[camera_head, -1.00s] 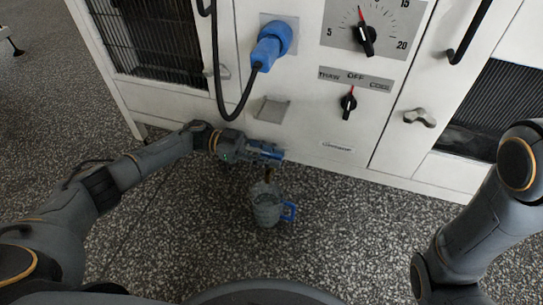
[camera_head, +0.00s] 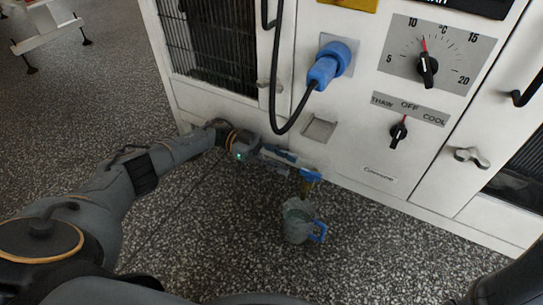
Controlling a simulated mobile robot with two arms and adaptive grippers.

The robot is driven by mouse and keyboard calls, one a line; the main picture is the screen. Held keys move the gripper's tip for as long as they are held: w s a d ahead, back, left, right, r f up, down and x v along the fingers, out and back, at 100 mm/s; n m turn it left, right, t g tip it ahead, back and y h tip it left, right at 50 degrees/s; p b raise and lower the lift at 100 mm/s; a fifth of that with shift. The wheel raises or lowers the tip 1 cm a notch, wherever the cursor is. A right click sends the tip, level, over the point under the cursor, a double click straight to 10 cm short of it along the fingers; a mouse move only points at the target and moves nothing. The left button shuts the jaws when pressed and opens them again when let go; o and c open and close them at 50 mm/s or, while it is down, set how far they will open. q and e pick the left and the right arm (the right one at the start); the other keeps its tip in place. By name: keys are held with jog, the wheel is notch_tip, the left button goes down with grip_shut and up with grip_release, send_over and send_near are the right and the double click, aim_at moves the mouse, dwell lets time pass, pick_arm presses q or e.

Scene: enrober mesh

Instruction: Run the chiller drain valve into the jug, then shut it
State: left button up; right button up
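The drain valve (camera_head: 310,181) sticks out low on the front of the white chiller, with a blue handle and a brass-coloured body. The clear jug (camera_head: 297,222) with a blue handle stands upright on the floor just below the valve. I cannot make out how much liquid is in it, or whether any is running. My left gripper (camera_head: 287,157) is close to the upper left of the valve, its fingers pointing right. It looks apart from the blue handle, and its finger gap is too small to judge. My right gripper is out of view; only part of that arm shows at bottom right.
The chiller front (camera_head: 352,165) carries a temperature dial (camera_head: 427,65), a THAW/OFF/COOL switch (camera_head: 399,132) pointing near OFF, and a blue plug (camera_head: 326,70) with a hanging black cable. A small grey flap (camera_head: 319,128) sits above the valve. The speckled floor around the jug is clear.

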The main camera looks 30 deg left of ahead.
pick_arm(q)
jog(key=a, duration=0.4)
jog(key=shift+w+a, duration=0.1)
dwell(0.6)
